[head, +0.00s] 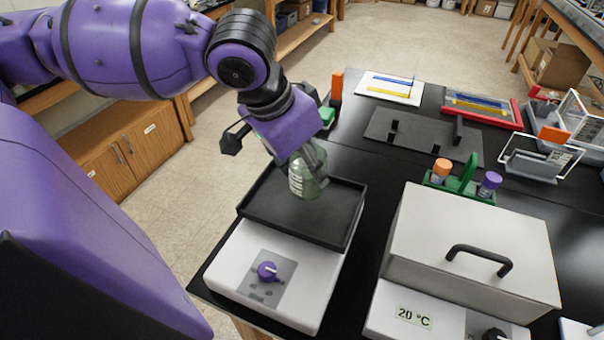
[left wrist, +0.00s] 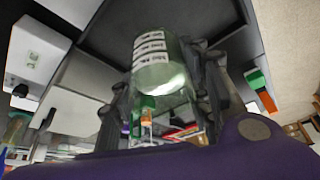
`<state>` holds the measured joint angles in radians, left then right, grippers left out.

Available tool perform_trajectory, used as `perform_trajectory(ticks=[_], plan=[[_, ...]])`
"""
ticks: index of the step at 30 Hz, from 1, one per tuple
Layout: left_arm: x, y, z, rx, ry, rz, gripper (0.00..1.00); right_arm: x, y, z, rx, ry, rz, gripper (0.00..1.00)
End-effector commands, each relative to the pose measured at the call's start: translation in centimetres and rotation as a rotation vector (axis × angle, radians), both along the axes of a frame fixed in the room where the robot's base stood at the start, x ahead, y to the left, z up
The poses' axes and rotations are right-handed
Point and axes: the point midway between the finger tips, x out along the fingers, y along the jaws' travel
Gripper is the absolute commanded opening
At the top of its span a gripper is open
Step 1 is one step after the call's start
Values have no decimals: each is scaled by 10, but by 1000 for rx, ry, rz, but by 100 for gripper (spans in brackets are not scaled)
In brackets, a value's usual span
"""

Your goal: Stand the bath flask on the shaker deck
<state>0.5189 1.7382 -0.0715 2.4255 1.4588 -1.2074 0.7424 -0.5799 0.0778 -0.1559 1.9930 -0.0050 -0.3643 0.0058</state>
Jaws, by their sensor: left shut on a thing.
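The bath flask (head: 304,176) is a pale green, clear vessel with a white label block. My left gripper (head: 312,162) is shut on it from above. In the head view the flask shows over the black, rimmed deck of the shaker (head: 273,216); I cannot tell whether its base touches the deck. In the left wrist view the flask (left wrist: 163,68) sits between the two fingers (left wrist: 165,90), with the dark deck (left wrist: 105,32) beyond it. The shaker has a white body with a purple knob (head: 267,270). My right gripper is in neither view.
A closed bath with a grey lid (head: 470,246) and a "20 °C" label stands right of the shaker. Behind it are a green rack (head: 462,184) with orange- and purple-capped tubes, a dark plate (head: 420,134) with pegs and wire racks (head: 540,158). Most of the deck is bare.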

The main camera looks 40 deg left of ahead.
Motion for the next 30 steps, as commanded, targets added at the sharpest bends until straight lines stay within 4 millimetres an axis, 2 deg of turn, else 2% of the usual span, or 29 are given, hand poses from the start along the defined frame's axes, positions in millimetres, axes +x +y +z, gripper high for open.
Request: perform_trajectory(ticks=[7, 13, 26, 27, 30], plan=[[3, 9, -12, 0, 2, 1, 16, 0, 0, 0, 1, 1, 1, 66], [3, 8, -41, 0, 5, -1, 16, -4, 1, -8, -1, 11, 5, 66], [4, 8, -46, 0, 1, 0, 16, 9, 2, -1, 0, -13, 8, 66], [4, 9, -46, 0, 1, 0, 46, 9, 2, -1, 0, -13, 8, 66], [4, 9, -45, 0, 1, 0, 60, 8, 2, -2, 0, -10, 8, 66]])
